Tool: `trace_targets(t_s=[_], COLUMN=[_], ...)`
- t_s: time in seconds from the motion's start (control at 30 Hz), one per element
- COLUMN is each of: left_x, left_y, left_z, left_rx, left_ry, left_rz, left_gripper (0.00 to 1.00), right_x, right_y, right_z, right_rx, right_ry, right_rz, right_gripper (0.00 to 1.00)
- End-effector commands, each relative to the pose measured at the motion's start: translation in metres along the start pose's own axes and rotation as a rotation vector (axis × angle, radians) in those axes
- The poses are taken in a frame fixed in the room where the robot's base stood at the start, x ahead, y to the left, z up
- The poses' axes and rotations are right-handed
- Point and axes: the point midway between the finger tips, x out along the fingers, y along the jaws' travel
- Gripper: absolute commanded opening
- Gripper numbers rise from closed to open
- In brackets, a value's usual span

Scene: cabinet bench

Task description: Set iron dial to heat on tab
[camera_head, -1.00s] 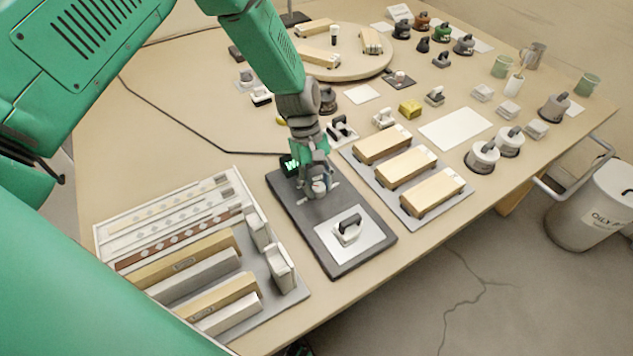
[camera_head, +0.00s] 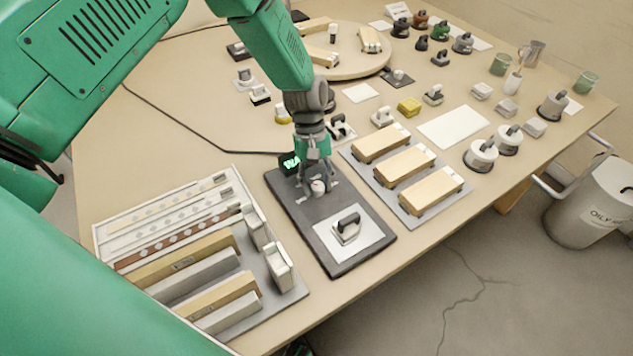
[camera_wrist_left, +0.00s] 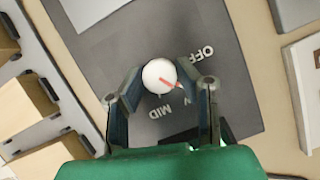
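The iron dial (camera_head: 318,187) is a small white round knob on a dark board (camera_head: 318,226). In the left wrist view the dial (camera_wrist_left: 158,76) has a red pointer slanting to the lower right, between the words OFF and MID; a label there is partly covered by a finger. My left gripper (camera_head: 315,181) is over the dial. In the left wrist view the left gripper (camera_wrist_left: 158,92) is open, one finger on each side of the dial, with gaps showing. A small iron (camera_head: 347,229) rests on a white pad on the board. My right gripper is not in view.
A lit green display (camera_head: 290,163) stands at the board's back, partly hidden by my arm. A rack of strips and blocks (camera_head: 180,262) is close on the left. A grey tray with wooden blocks (camera_head: 408,173) is on the right. A yellow block (camera_head: 409,106) lies farther back.

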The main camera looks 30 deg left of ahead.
Motion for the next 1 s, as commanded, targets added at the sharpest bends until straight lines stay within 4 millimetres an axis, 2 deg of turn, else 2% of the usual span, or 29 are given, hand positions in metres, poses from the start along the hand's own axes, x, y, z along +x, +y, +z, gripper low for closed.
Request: trace_targets(t_s=[0.33, 0.47, 0.57, 0.8, 1.0], left_x=[0.0, -0.007, -0.022, -0.074, -0.106], left_y=[0.0, 0.0, 0.001, 0.002, 0.003], left_z=[-0.001, -0.002, -0.002, 0.0, 0.001], left_rx=[0.002, 0.001, 0.002, 0.002, 0.002], left_ry=[-0.005, -0.003, 0.0, 0.0, -0.002], left_rz=[0.002, 0.003, 0.004, 0.004, 0.001], left_gripper=[0.47, 0.47, 0.47, 0.47, 0.47], right_x=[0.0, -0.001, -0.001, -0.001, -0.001], right_y=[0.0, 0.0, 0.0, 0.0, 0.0], right_z=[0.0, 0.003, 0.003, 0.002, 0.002], right_rx=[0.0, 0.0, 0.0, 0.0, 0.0], right_ry=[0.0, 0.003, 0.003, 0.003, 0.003], right_rz=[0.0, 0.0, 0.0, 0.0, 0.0], right_gripper=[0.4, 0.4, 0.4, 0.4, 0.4])
